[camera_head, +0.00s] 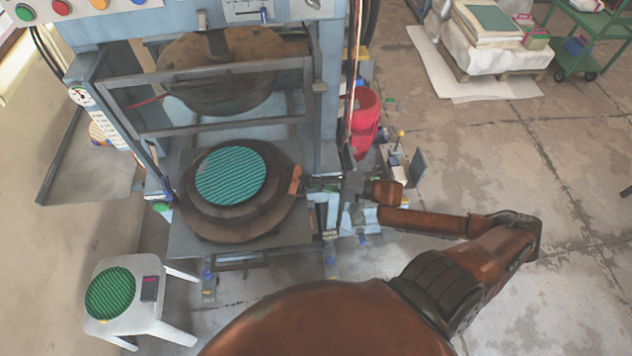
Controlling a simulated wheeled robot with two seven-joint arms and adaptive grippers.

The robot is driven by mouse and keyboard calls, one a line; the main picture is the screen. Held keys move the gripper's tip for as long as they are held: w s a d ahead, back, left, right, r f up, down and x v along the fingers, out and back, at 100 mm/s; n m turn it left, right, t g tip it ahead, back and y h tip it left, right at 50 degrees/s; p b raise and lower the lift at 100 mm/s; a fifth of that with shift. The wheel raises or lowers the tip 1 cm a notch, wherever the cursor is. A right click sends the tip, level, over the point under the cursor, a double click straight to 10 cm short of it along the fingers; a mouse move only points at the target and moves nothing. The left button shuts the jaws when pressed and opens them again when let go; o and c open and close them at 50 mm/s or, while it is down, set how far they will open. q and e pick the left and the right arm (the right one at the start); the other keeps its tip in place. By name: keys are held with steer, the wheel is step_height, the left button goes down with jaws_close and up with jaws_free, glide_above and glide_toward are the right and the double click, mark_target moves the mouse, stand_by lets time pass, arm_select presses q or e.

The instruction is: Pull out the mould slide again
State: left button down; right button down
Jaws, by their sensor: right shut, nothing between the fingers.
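The mould slide (190,241) is a grey plate at the front of the blue-grey press, bearing a round brown mould (280,205). A teal ribbed disc (230,175) lies on the mould. An orange-brown block (295,180) sits at the mould's right edge. My right gripper (309,184) is shut and empty, with its tips close beside that block; I cannot tell whether they touch. My left gripper is not in view. The round upper plate (220,85) of the press hangs above and behind the mould, behind a raised grey frame (218,128).
A white stool (140,318) at lower left carries a green ribbed disc (110,293) and a small dark item (150,288). A red bucket (366,112) stands right of the press. A covered pallet (485,45) and green cart (598,40) are farther back. The right-hand floor is mostly clear.

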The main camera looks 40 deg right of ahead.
steer(key=shift+w+a, duration=0.1)
stand_by(0.3)
steer(key=s+p, duration=0.1)
steer(key=s+a+p, duration=0.2)
steer(key=shift+s+a+r+p, duration=0.15)
steer(key=shift+s+r+p, duration=0.1)
steer(key=shift+s+p, duration=0.05)
steer(key=shift+s+a+f, duration=0.15)
steer(key=shift+s+a, duration=0.05)
steer(key=shift+f, duration=0.1)
